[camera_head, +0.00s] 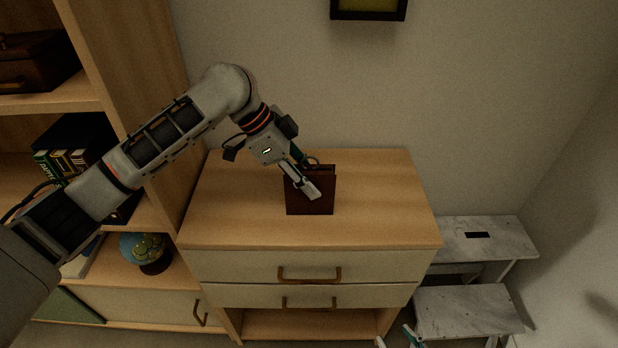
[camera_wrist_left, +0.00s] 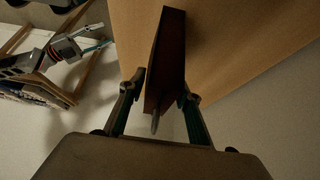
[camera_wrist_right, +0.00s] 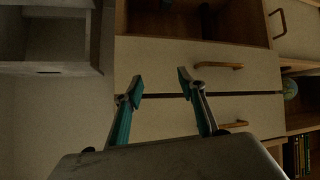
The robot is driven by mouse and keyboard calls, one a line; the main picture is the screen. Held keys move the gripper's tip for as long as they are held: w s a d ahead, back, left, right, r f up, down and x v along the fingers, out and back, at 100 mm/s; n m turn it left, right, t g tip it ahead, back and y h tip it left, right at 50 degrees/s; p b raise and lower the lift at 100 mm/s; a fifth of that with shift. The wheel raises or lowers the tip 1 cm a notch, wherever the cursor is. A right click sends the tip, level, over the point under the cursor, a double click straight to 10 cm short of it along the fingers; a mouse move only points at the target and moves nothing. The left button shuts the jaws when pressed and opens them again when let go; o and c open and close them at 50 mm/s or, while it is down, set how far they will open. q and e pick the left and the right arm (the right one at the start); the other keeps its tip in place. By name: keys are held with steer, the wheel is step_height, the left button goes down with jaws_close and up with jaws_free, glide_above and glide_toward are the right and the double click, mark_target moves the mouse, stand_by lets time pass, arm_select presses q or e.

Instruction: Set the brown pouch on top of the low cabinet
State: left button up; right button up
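The brown pouch (camera_head: 322,200) is upright over the top of the low cabinet (camera_head: 237,210), near the middle of its surface. I cannot tell whether its lower edge touches the wood. My left gripper (camera_head: 308,183) is shut on the pouch from above and behind. In the left wrist view the dark pouch (camera_wrist_left: 168,60) sits between the two fingers (camera_wrist_left: 163,92), with a finger against each side. My right gripper (camera_head: 398,341) is at the bottom edge of the head view. In the right wrist view its fingers (camera_wrist_right: 160,84) are apart and empty, facing the cabinet's drawer fronts.
A tall shelf unit (camera_head: 150,100) stands against the cabinet's left, holding a brown case (camera_head: 35,62), books (camera_head: 62,162) and a globe (camera_head: 143,250). Grey step-like stools (camera_head: 465,310) stand at the right. The cabinet top around the pouch is clear.

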mark_target(301, 167)
arm_select(q)
steer(key=shift+o, duration=1)
steer(key=shift+r, duration=0.1)
steer(key=shift+a+r, duration=0.1)
steer(key=shift+r, duration=0.2)
steer(key=p+v, duration=0.4)
steer(key=shift+p, duration=0.3)
steer(key=p+v, duration=0.2)
steer(key=p, duration=0.1)
steer(key=shift+r, duration=0.25)
steer(key=shift+a+p, duration=0.25)
steer(key=shift+p, duration=0.2)
